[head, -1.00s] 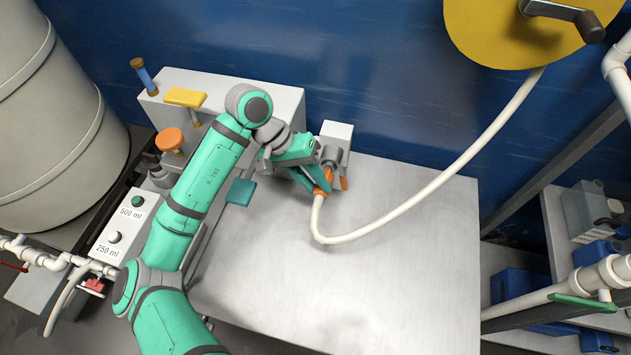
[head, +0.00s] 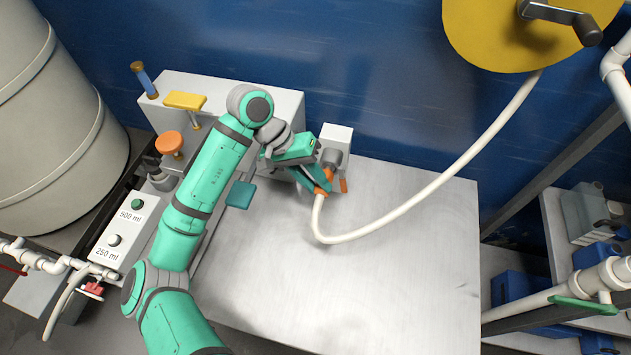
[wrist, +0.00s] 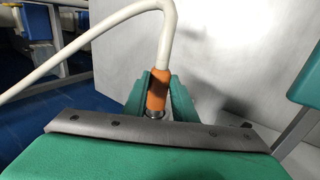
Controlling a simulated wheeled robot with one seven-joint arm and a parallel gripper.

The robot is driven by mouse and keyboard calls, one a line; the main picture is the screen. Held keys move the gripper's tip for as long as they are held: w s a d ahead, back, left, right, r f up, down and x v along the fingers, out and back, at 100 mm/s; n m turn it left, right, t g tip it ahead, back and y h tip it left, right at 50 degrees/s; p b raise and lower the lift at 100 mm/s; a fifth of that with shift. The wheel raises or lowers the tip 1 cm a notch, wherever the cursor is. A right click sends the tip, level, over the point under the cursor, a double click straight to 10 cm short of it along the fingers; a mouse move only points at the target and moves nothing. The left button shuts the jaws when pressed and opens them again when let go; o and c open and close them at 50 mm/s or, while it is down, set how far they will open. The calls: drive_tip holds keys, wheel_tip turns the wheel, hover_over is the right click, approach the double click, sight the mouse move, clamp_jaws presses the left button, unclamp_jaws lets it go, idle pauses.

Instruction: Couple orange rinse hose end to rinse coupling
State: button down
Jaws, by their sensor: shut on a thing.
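The orange hose end (wrist: 157,90) sits between the two green fingers of my gripper (wrist: 157,98) in the wrist view, with a metal tip below the orange part. In the head view my gripper (head: 322,182) is shut on the orange hose end (head: 320,191), right in front of a grey box-shaped block. The grey round coupling (head: 331,158) on that block's front lies just beyond the fingers. Whether the metal tip touches or sits inside the coupling cannot be told. The white hose (head: 400,218) bends from the hose end along the table.
The hose rises to a yellow reel (head: 520,30) at the top right. The metal table (head: 400,290) is mostly clear. A teal paddle (head: 240,194), an orange knob (head: 169,143) and a yellow handle (head: 185,100) stand left of my gripper. A small orange piece (head: 343,185) hangs beside the coupling.

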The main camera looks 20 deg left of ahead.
drive_tip(key=c, duration=1.4)
unclamp_jaws()
drive_tip(key=v, duration=1)
drive_tip(key=shift+a+r, duration=0.2)
drive_tip(key=shift+r, duration=0.15)
drive_tip(key=shift+w, duration=0.1)
